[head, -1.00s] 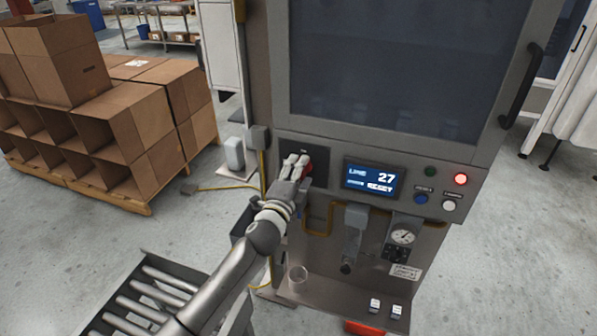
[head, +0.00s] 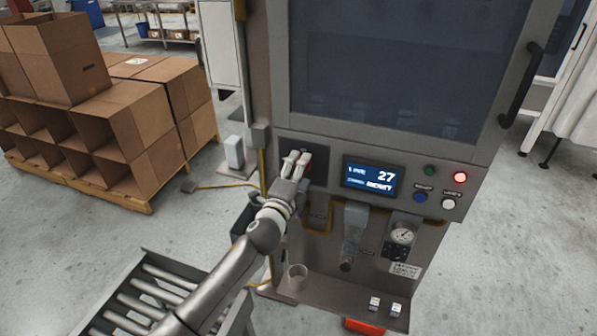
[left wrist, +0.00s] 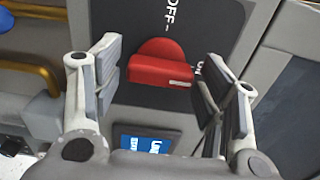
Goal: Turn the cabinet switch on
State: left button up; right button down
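The cabinet switch is a red rotary knob on a dark plate (left wrist: 140,95). In the left wrist view the red handle (left wrist: 160,70) lies across the picture. The white mark on its right end points toward the ON lettering, which a finger partly covers. OFF is printed above it. My left gripper (left wrist: 160,88) is open, with one finger on each side of the handle and a visible gap to each. In the head view my left gripper (head: 297,162) is at the switch and covers most of it. My right gripper is not in view.
A clear cup (head: 297,277) stands on the lower shelf. A roller conveyor (head: 150,300) lies front left.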

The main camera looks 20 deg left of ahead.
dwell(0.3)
pick_arm(q)
jog(key=s, duration=1.2)
jog(key=shift+a, duration=0.25)
jog(key=shift+f, duration=0.1)
jog(key=s+a+f+n+g+b, duration=0.1)
jog(key=s+f+n+g, duration=0.2)
jog(key=f, duration=1)
jog(key=s+a+f+n+g, duration=0.1)
jog(key=s+f+n+g, duration=0.3)
jog(key=f, duration=0.9)
jog(key=s+a+f+g+b, duration=0.15)
jog(key=s+f, duration=0.35)
jog(key=f, duration=0.8)
jog(key=s+f+n+g, duration=0.4)
jog(key=s+f, duration=0.9)
jog(key=s, duration=0.1)
jog(key=s+f+n+g, duration=0.2)
jog(key=s+f, duration=0.2)
jog(key=s, duration=0.7)
jog(key=s+f+n+g, duration=0.2)
jog(key=s+f, duration=0.3)
jog(key=s, duration=0.6)
jog(key=shift+s+d+n+y, duration=0.15)
jog(key=shift+s+n+y, duration=0.2)
jog(key=shift+n, duration=0.25)
